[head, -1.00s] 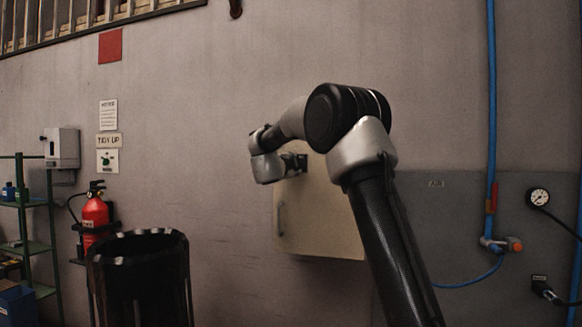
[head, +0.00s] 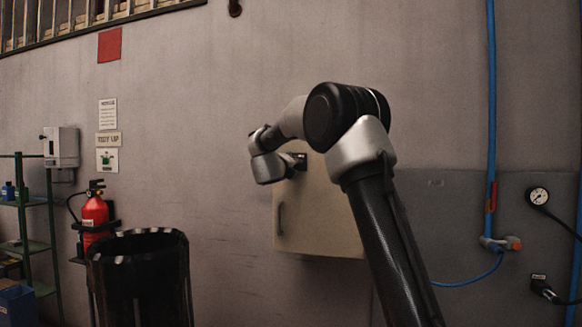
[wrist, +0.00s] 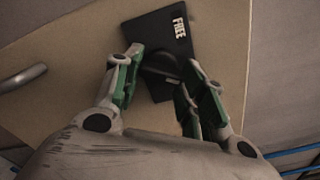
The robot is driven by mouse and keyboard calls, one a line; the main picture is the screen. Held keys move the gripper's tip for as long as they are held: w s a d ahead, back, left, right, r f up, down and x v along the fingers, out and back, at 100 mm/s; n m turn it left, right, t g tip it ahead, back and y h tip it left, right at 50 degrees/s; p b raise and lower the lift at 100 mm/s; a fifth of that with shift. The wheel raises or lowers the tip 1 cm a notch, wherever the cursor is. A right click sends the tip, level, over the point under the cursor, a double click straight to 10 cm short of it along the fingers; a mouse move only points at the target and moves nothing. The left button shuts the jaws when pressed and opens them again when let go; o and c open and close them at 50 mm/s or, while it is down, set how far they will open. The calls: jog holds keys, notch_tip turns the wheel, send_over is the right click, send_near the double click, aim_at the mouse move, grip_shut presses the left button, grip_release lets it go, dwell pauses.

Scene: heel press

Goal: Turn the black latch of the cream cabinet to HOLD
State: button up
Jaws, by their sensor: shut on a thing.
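The cream cabinet (head: 322,215) hangs on the wall, partly hidden behind my arm in the head view. In the wrist view its cream door (wrist: 70,50) carries a black plate (wrist: 155,28) with the white word FREE near one end. The black latch (wrist: 160,66) is a rounded knob on this plate, partly hidden by my fingers. My gripper (wrist: 164,72) has one finger on each side of the latch and is shut on it. In the head view my gripper (head: 297,161) is at the cabinet's upper part, and the latch is too hidden there to make out.
A metal door handle (wrist: 22,77) is at the left of the cabinet door. A black bin (head: 138,275) and a red fire extinguisher (head: 95,212) stand at left. A blue pipe (head: 491,120) with a hose runs at right.

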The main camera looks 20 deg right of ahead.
jog(key=shift+f+m, duration=0.1)
jog(key=shift+m, duration=0.9)
jog(key=o, duration=1)
jog(key=shift+o, duration=0.2)
jog(key=v, duration=1.2)
